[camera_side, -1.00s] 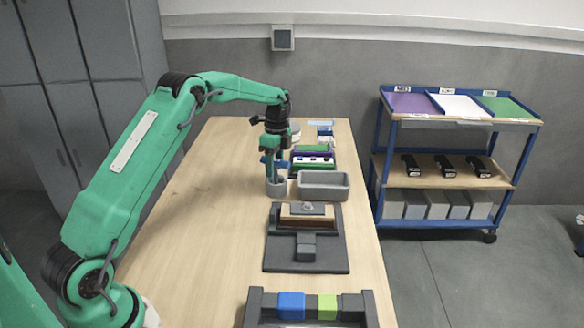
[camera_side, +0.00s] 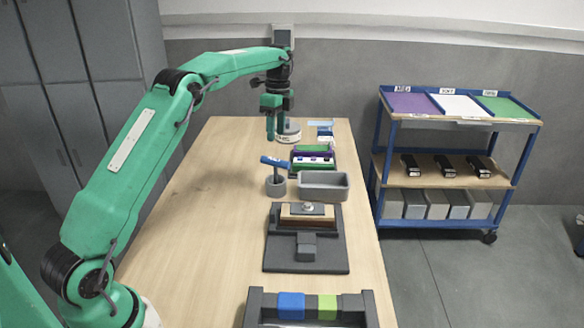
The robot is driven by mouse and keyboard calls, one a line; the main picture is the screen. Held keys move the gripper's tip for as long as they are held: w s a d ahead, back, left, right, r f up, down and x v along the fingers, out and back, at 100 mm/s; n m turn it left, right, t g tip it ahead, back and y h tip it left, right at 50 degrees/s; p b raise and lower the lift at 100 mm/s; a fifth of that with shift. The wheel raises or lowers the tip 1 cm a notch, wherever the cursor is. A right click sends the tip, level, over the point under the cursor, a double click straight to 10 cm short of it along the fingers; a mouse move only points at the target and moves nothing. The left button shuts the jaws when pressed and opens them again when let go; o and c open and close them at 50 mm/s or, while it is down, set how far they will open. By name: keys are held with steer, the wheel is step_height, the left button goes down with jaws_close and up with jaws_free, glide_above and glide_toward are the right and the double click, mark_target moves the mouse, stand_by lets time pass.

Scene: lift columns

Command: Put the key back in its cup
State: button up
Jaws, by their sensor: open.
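The key has a blue handle (camera_side: 274,162) and a dark shaft, and it stands slightly tilted with its lower end inside the cup. The cup (camera_side: 276,187) is small, round and grey, on the table left of a grey tray. My gripper (camera_side: 270,138) is open and empty, pointing down above and beyond the key, apart from it. The key's lower tip is hidden inside the cup.
A grey tray (camera_side: 324,193) stands right of the cup. A dark fixture with a wooden block (camera_side: 307,220) is nearer. Purple and green blocks (camera_side: 312,155) and a round whitish object (camera_side: 289,132) lie beyond. The table's left side is clear.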

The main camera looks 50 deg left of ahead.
steer(key=shift+r, duration=0.5)
stand_by(0.3)
steer(key=s+d+r+n+t, duration=0.4)
steer(key=s+d+r+n, duration=0.2)
steer(key=s+d+r, duration=0.7)
steer(key=s+d+f+n+t, duration=0.1)
steer(key=s+d+f+n, duration=0.1)
steer(key=s, duration=0.8)
steer(key=s+d+f+n+t, duration=0.2)
steer(key=s+f+n, duration=0.3)
steer(key=s, duration=0.5)
steer(key=shift+s+d+f, duration=0.4)
steer(key=shift+d, duration=0.25)
